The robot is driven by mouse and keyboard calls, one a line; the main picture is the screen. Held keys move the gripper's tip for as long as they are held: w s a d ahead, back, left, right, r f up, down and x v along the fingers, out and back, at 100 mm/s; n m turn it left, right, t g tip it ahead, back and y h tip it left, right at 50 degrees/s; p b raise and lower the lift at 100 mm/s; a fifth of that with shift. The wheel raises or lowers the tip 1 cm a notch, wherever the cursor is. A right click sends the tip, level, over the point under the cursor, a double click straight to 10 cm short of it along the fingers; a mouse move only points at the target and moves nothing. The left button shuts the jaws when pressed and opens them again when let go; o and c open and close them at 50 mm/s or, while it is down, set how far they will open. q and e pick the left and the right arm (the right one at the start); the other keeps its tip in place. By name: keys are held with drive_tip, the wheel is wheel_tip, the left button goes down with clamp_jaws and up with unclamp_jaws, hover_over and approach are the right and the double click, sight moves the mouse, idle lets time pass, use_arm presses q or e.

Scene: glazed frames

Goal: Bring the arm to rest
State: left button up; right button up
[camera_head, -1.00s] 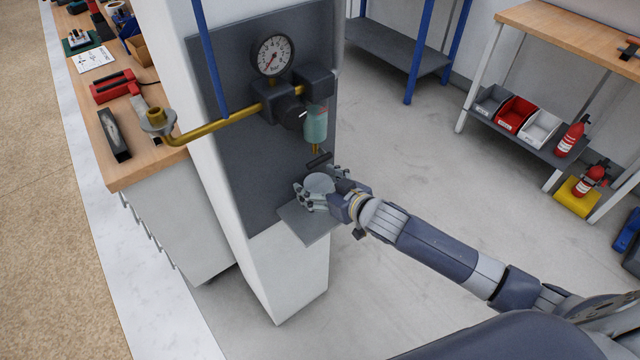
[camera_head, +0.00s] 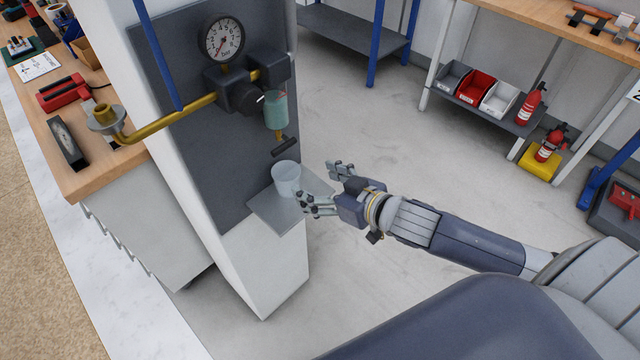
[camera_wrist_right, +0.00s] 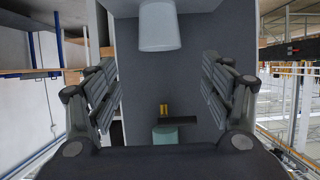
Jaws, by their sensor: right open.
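My right gripper (camera_head: 328,186) is open and empty in the head view, just right of a translucent cup (camera_head: 286,179). The cup stands upright on a small grey shelf (camera_head: 262,212) on the white pillar, apart from the fingers as far as I can tell. In the right wrist view my gripper's two fingers (camera_wrist_right: 158,92) are spread wide. The cup (camera_wrist_right: 159,27) shows there at the top, beyond the fingertips. My left gripper is not in view.
Above the cup, a filter bowl (camera_head: 276,110) with a black drain handle (camera_head: 285,146) hangs below a regulator with a round gauge (camera_head: 222,39). A brass pipe (camera_head: 170,122) sticks out left. A wooden workbench (camera_head: 98,165) stands left.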

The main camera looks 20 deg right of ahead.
idle(0.5)
drive_tip(key=s+f+m+g+h, duration=0.15)
drive_tip(key=s+f+g, duration=0.35)
drive_tip(key=s, duration=0.6)
drive_tip(key=s+f+m+g+h, duration=0.1)
drive_tip(key=s+f+g+h, duration=0.25)
drive_tip(key=s+f, duration=0.45)
drive_tip(key=s+f+g, duration=0.1)
drive_tip(key=s+f, duration=0.1)
drive_tip(key=f, duration=1.1)
drive_tip(key=s+f+g, duration=0.1)
drive_tip(key=s+f, duration=0.2)
drive_tip(key=f, duration=0.9)
drive_tip(key=s+d+f+g, duration=0.1)
drive_tip(key=s+d+f, duration=0.1)
drive_tip(key=s+f, duration=1.3)
drive_tip(key=shift+s+d+f+n, duration=0.35)
drive_tip(key=shift+s+n, duration=0.1)
drive_tip(key=shift+s, duration=0.25)
